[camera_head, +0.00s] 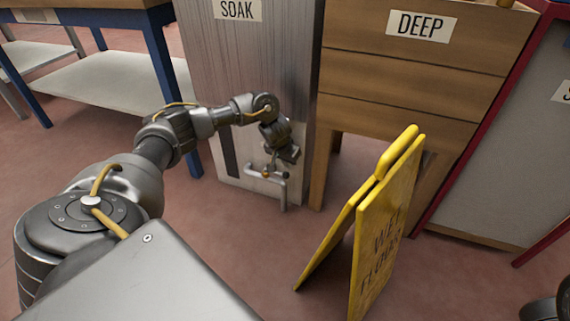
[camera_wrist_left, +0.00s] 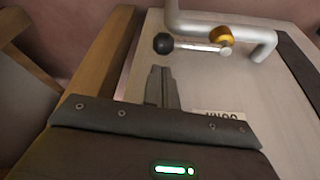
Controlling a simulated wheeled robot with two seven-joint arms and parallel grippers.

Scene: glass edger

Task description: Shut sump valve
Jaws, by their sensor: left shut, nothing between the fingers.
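The sump valve (camera_head: 266,174) is on a bent grey pipe low on the front of the metal SOAK tank (camera_head: 238,75). In the left wrist view the valve shows a brass body (camera_wrist_left: 222,37) and a lever (camera_wrist_left: 195,46) ending in a black knob (camera_wrist_left: 163,43). The lever lies roughly along the pipe (camera_wrist_left: 195,25). My left gripper (camera_head: 273,160) is at the valve in the head view. In the wrist view its fingertips (camera_wrist_left: 160,70) are together and empty, just short of the knob, with a small gap visible. My right gripper is not seen.
A yellow wet-floor sign (camera_head: 385,225) stands on the floor right of the valve. A wooden DEEP cabinet (camera_head: 410,85) on legs adjoins the tank. A blue-legged bench (camera_head: 160,75) is at left. A label (camera_wrist_left: 220,115) is partly hidden behind my gripper. Floor before the tank is clear.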

